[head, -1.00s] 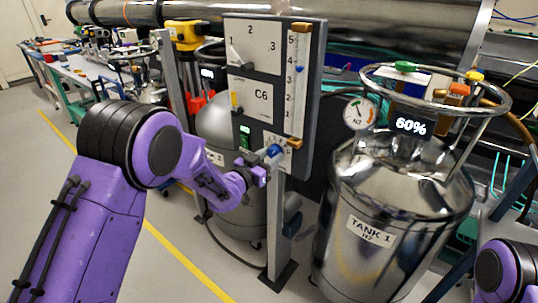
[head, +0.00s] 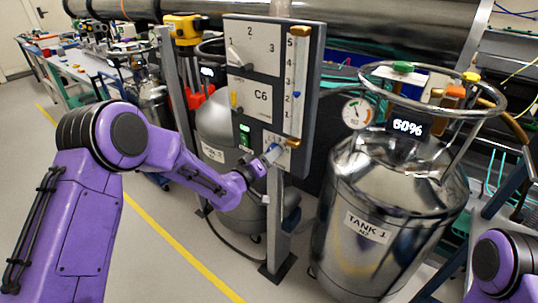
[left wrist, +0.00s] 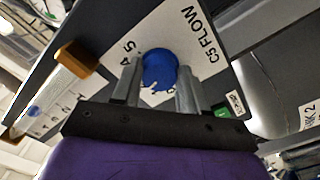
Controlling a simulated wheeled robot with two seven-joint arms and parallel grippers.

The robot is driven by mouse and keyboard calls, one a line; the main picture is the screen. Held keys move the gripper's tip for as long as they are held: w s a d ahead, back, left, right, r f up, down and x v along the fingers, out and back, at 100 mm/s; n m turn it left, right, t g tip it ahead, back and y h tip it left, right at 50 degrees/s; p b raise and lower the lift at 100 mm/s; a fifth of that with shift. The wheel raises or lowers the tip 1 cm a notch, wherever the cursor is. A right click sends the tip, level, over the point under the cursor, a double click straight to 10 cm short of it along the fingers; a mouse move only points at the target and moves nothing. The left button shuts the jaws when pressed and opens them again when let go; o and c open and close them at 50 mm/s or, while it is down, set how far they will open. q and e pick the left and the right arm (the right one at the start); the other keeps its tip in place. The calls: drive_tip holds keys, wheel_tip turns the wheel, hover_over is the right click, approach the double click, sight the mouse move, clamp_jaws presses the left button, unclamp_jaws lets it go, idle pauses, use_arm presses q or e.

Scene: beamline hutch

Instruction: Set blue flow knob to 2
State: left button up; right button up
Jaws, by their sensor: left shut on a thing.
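The blue flow knob (left wrist: 160,68) sits on a white plate marked "C5 FLOW" in the left wrist view, with digits 4 and 5 beside it. My left gripper (left wrist: 159,88) has one finger on each side of the knob and is shut on it. In the head view the left gripper (head: 269,156) reaches the lower part of the grey panel (head: 315,80), mostly hiding the knob. The flow tube (head: 299,65) above has a blue float (head: 297,94) near the 2 of its scale. The knob's exact pointer reading is hard to tell. My right gripper is out of view.
A dial marked 1 to 3 (head: 250,45) and a plate labelled C6 (head: 261,95) are on the same panel. A steel tank labelled TANK 1 (head: 365,225) stands close on the right, with a pressure gauge (head: 357,113) and a 60% display (head: 408,126).

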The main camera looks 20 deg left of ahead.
use_arm(q)
drive_tip(key=shift+n, duration=0.3)
drive_tip(key=o, duration=1.1)
drive_tip(key=shift+c, duration=0.2)
drive_tip(key=b+v, duration=0.2)
drive_tip(key=v, duration=0.8)
drive_tip(key=shift+s, duration=0.3)
drive_tip(key=shift+a, duration=0.1)
